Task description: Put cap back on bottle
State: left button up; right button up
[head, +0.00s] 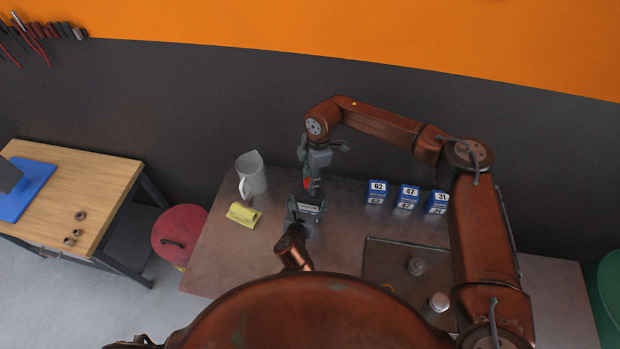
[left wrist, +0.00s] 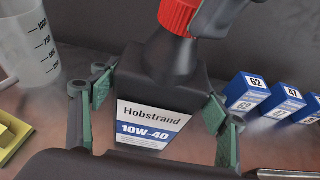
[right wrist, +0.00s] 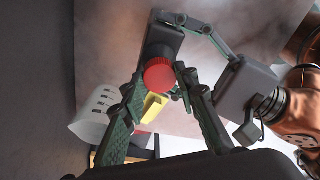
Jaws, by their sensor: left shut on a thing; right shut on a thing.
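A dark oil bottle (head: 308,207) with a white and blue Hobstrand 10W-40 label stands upright on the metal bench. It fills the middle of the left wrist view (left wrist: 160,85). My left gripper (left wrist: 158,105) is shut on the bottle's body from both sides. The red ribbed cap (left wrist: 180,14) is at the top of the bottle's neck; it also shows in the right wrist view (right wrist: 160,76). My right gripper (right wrist: 160,88) is shut on the cap from above. Whether the cap is seated or just resting over the neck cannot be told.
A white measuring jug (head: 251,174) and a yellow block (head: 243,214) stand left of the bottle. Several blue numbered boxes (head: 408,197) stand to the right. A dark tray (head: 385,258) with small round parts lies at the front right.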

jog(key=m, duration=0.3)
jog(key=shift+m, duration=0.4)
jog(key=o, duration=0.8)
jog(key=shift+c, duration=0.2)
notch_tip(320, 180, up, 12)
jog(key=d, duration=0.1)
jog(key=shift+d, duration=0.25)
pick_arm(q)
jog(key=o, duration=2.4)
jog(key=shift+o, duration=0.2)
